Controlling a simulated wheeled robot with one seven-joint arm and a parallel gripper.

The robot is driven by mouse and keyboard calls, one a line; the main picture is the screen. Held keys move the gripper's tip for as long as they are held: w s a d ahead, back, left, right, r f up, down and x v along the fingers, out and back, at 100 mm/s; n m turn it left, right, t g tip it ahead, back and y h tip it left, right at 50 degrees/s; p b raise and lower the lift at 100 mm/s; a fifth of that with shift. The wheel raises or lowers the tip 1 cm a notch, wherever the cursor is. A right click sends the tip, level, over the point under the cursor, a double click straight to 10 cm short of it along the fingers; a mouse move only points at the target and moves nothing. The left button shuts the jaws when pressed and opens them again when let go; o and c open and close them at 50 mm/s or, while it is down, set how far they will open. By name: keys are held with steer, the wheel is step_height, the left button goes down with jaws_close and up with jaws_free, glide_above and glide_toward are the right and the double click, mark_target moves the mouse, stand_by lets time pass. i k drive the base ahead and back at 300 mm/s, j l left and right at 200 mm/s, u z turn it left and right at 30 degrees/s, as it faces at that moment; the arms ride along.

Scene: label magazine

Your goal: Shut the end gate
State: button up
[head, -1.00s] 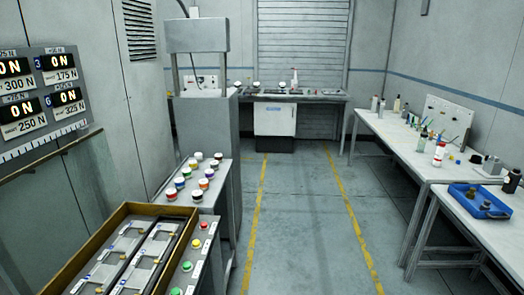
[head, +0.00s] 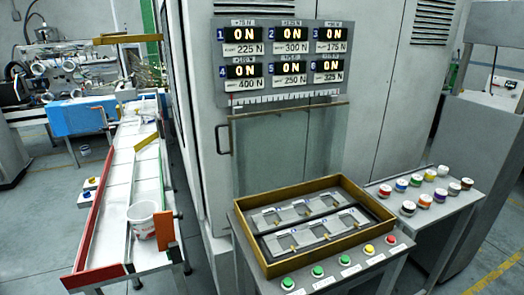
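A long white table or chute (head: 112,215) runs away from me at the left. A red rail (head: 90,222) lines its left side. At its near end a short red bar (head: 93,276) spans the left part. An upright orange plate (head: 165,230) stands at the near right corner; it may be the end gate, turned in line with the table's side, but I cannot tell for sure. A white bucket (head: 142,218) stands just left of the plate and is partly hidden by it. My gripper is not in view.
A console (head: 330,262) with a yellow-brown framed tray and several coloured buttons stands right of the chute. Beside it a small table (head: 405,222) bears several coloured-lid jars. A display panel (head: 282,62) hangs above. Floor shows between chute and console.

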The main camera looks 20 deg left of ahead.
mark_target(165, 227)
steer(key=i+l+u, duration=0.1)
steer(key=u, duration=0.4)
steer(key=i+l+u, duration=0.15)
steer(key=u, duration=0.35)
steer(key=i+l+u, duration=0.2)
steer(key=u, duration=0.25)
steer(key=i+l+u, duration=0.1)
steer(key=l+u, duration=0.15)
steer(key=u, duration=0.25)
steer(key=l+u, duration=0.3)
steer(key=u, duration=0.2)
steer(key=j, duration=0.65)
steer(key=i+j, duration=0.2)
steer(key=j, duration=0.15)
steer(key=i+j+z, duration=0.1)
steer(key=j, duration=0.25)
steer(key=i+j+z, duration=0.1)
steer(key=i+j, duration=0.25)
steer(key=i, duration=0.35)
steer(key=i+z, duration=0.15)
steer(key=i, duration=0.35)
